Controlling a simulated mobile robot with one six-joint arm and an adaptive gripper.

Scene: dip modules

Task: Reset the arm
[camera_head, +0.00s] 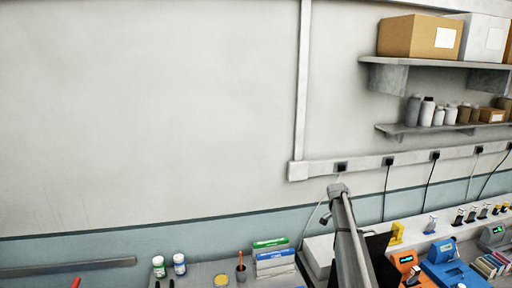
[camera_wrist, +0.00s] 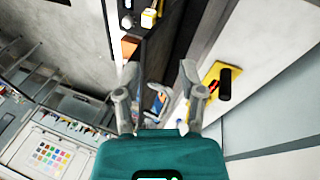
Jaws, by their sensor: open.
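My gripper (camera_wrist: 160,70) shows in the wrist view, with its two grey fingers spread apart above a teal body. Nothing is held between the fingers. Behind the gap, blurred orange and blue items show at a distance, apart from the fingers. In the head view, a grey link of my arm rises in front of the bench at the lower right. The fingers cannot be made out in the head view.
Bottles (camera_head: 180,264) and a pen holder (camera_head: 241,269) stand on the bench. Orange (camera_head: 406,265) and blue (camera_head: 453,266) devices sit right of my arm. Wall shelves (camera_head: 440,63) hold boxes and bottles. A yellow item (camera_wrist: 216,78) lies right of my gripper. The left wall is bare.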

